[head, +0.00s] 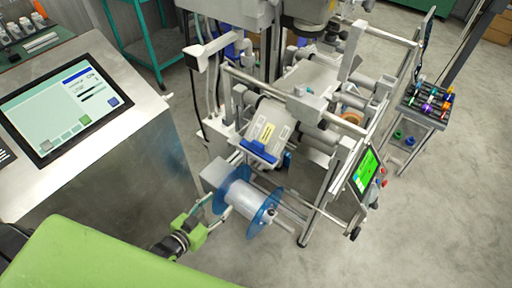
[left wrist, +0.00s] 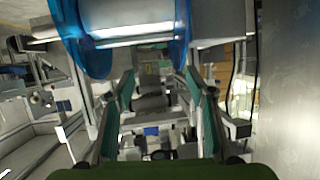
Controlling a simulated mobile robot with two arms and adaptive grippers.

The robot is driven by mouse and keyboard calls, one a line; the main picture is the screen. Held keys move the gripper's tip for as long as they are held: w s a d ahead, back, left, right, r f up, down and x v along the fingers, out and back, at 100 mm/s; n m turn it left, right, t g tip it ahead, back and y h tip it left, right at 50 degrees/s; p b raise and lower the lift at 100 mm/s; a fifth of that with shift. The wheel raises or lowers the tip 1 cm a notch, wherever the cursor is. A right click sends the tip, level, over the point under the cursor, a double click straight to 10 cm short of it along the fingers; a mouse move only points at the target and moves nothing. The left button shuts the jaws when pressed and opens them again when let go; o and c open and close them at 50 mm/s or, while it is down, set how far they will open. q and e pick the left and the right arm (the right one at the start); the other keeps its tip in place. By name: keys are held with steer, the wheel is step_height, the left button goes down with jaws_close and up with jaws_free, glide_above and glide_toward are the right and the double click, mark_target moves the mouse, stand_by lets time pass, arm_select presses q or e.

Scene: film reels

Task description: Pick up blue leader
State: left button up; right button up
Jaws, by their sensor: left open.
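A blue strip (head: 259,154), which looks like the blue leader, lies along the lower edge of a pale tilted plate on the machine. A small blue patch (left wrist: 151,131) shows between the fingers in the left wrist view; I cannot tell if it is the same thing. My left gripper (head: 216,208) is open and empty, below and left of the blue strip, with its fingers pointing toward the reel. It also shows in the left wrist view (left wrist: 157,84), its two fingers apart. My right gripper is not in view.
A reel with clear blue flanges (head: 243,201) sits on the machine close to my left fingers. A grey console with a screen (head: 66,107) stands at left. A green machine screen (head: 366,170) and a small rack (head: 428,103) are at right. Open floor lies at the lower right.

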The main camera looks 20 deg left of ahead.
mark_target(256, 146)
arm_select(q)
steer(key=w+d+r+t+h, duration=0.1)
steer(key=w+d+r+t, duration=0.1)
steer(key=r, duration=0.6)
steer(key=w+d+r+t+h, duration=0.1)
steer(key=d+r+t+h, duration=0.15)
steer(key=r, duration=0.65)
steer(key=shift+m+g+y, duration=0.3)
steer(key=shift+g+y, duration=0.05)
steer(key=shift+g, duration=0.1)
steer(key=b+x, duration=0.2)
steer(key=x, duration=0.5)
steer(key=shift+w+f, duration=0.2)
steer(key=shift+w, duration=0.15)
steer(key=shift+b+x, duration=0.45)
steer(key=shift+x, duration=0.45)
steer(key=x, duration=0.1)
steer(key=b+x, duration=0.1)
steer(key=x, duration=0.1)
steer(key=shift+w+d+r, duration=0.2)
steer(key=shift+d, duration=0.15)
steer(key=shift+w+d, duration=0.15)
steer(key=shift+w, duration=0.25)
steer(key=shift+r, duration=0.1)
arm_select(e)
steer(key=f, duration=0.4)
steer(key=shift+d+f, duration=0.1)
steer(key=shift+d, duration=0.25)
